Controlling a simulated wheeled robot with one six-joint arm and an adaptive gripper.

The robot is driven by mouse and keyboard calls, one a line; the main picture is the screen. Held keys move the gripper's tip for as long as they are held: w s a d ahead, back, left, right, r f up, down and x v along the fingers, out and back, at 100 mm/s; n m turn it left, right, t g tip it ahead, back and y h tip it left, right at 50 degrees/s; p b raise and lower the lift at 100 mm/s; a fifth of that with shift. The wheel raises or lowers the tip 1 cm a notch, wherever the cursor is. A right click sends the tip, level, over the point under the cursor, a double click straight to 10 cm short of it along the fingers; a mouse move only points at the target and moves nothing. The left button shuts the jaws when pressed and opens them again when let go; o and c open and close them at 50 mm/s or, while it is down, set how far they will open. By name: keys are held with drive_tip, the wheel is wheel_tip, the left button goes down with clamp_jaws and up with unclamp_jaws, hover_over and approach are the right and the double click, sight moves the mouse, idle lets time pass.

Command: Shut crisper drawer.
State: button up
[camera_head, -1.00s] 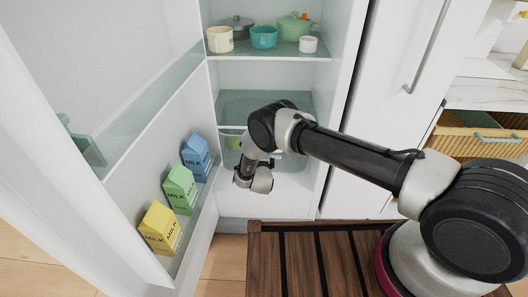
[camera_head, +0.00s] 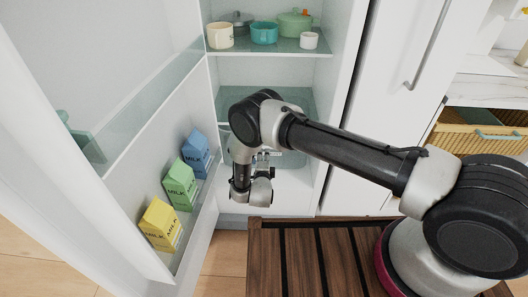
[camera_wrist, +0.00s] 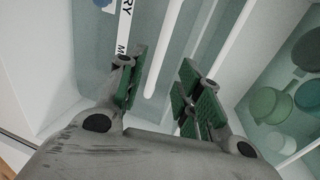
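The fridge stands open. Its crisper drawer (camera_head: 292,160) seems to be the pale, see-through part low in the cabinet, mostly hidden behind my arm in the head view. I cannot tell how far out it is. My gripper (camera_wrist: 160,72) is open in the wrist view, with its green-padded fingers apart. A white rounded bar (camera_wrist: 166,40), which may be the drawer's handle, shows beyond and between the fingers. I cannot tell whether they touch it. In the head view the fingers are largely hidden behind my wrist, low in front of the cabinet.
The open fridge door on the left holds a blue (camera_head: 196,153), a green (camera_head: 181,186) and a yellow milk carton (camera_head: 160,222). Cups and pots (camera_head: 264,33) stand on the upper shelf. A slatted wooden surface (camera_head: 320,262) lies in front. A basket (camera_head: 480,130) is at right.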

drive_tip(key=s, duration=0.2)
drive_tip(key=shift+s+r, duration=0.25)
drive_tip(key=shift+s, duration=0.15)
